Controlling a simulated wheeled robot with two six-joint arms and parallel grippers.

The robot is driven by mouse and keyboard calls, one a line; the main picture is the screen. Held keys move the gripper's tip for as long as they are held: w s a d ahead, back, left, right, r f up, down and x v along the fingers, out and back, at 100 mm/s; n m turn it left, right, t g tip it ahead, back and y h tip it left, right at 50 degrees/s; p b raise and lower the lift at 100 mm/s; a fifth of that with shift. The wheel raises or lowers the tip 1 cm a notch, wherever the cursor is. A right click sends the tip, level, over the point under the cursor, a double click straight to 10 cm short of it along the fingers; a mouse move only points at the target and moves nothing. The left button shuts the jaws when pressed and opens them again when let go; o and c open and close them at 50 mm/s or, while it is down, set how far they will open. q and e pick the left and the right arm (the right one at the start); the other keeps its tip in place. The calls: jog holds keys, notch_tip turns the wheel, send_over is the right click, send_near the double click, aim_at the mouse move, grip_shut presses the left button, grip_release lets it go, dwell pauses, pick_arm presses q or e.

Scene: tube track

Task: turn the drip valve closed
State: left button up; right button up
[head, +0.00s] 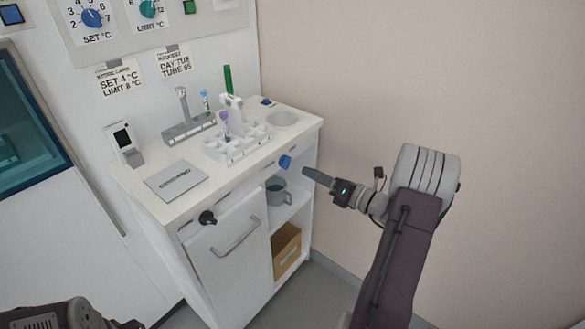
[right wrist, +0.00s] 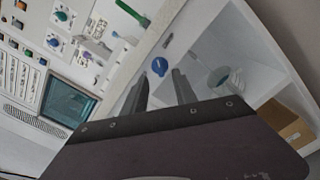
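The drip valve seems to be the blue knob (head: 285,161) on the cabinet's upper front edge, above a grey mug on a shelf. In the right wrist view the blue knob (right wrist: 160,66) shows just beyond and between my fingertips, with white panel around it. My right gripper (head: 306,172) points at the knob from the right, close but apparently apart from it. In the right wrist view its two dark fingers (right wrist: 160,80) stand apart with nothing between them. Only a part of my left arm shows at the lower left; its fingers are not seen.
The grey mug (head: 277,194) stands below the knob, above a cardboard box (head: 286,250). A tube rack (head: 236,146) stands on the counter.

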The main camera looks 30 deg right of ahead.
aim_at(290, 162)
jog(key=b+x, duration=0.1)
jog(key=x, duration=0.6)
jog(key=shift+w+a, duration=0.1)
jog(key=shift+w, duration=0.05)
grip_shut()
